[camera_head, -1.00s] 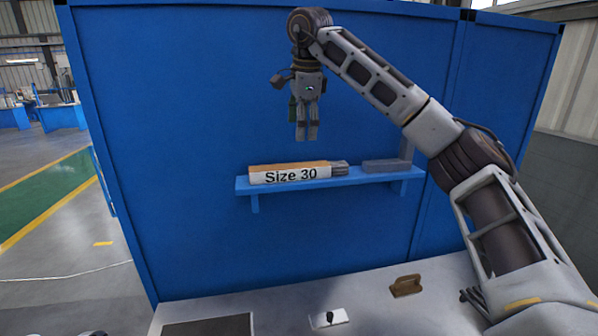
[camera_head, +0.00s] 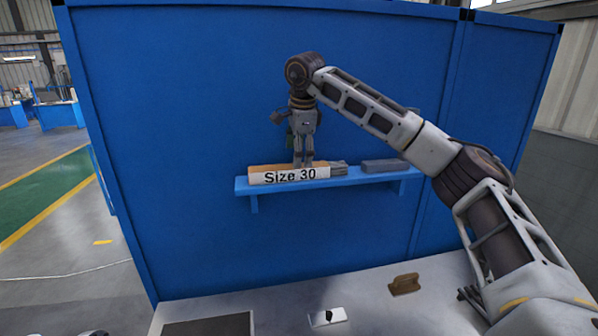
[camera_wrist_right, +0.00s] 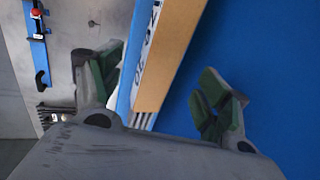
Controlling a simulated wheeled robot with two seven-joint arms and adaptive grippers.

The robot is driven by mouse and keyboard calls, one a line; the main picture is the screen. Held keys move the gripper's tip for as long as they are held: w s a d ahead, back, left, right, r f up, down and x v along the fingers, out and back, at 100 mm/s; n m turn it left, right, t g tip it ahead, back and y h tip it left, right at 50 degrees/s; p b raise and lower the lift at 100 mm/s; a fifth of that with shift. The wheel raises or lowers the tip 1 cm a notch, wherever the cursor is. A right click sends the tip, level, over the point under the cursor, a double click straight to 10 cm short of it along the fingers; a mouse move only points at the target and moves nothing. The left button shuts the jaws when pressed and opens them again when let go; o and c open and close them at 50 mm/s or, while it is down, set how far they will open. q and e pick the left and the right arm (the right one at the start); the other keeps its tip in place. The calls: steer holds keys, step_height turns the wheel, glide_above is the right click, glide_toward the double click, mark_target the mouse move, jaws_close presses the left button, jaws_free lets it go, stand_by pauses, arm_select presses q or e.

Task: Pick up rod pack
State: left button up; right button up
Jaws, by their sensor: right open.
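The rod pack (camera_head: 262,176) is a tan box with a white "Size 30" label and grey rods showing at its right end. It lies lengthwise on the blue wall shelf (camera_head: 240,188). My right gripper (camera_head: 303,165) points down from above with its fingertips at the pack's top, right of its middle. In the right wrist view the pack (camera_wrist_right: 168,50) lies between the two green-padded fingers of the open gripper (camera_wrist_right: 163,88), with a visible gap on the right side. Contact on the left side is unclear. My left gripper is not in view.
A grey block (camera_head: 382,165) sits on the shelf's right end. The blue panel (camera_head: 180,120) stands behind the shelf. Below, the worktable (camera_head: 280,300) carries a brown handled piece (camera_head: 405,284) and a white plate with a black knob (camera_head: 327,318).

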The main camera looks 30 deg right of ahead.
mark_target(299, 172)
steer(key=shift+f, duration=0.1)
stand_by(0.3)
steer(key=shift+d+p+x, duration=0.15)
steer(key=shift+p+x, duration=0.3)
steer(key=shift+x, duration=0.6)
steer(key=shift+d+p+x, duration=0.15)
steer(key=shift+p+x, duration=0.25)
steer(key=shift+x, duration=0.6)
steer(key=shift+w+f, duration=0.1)
steer(key=shift+f, duration=0.4)
jaws_close()
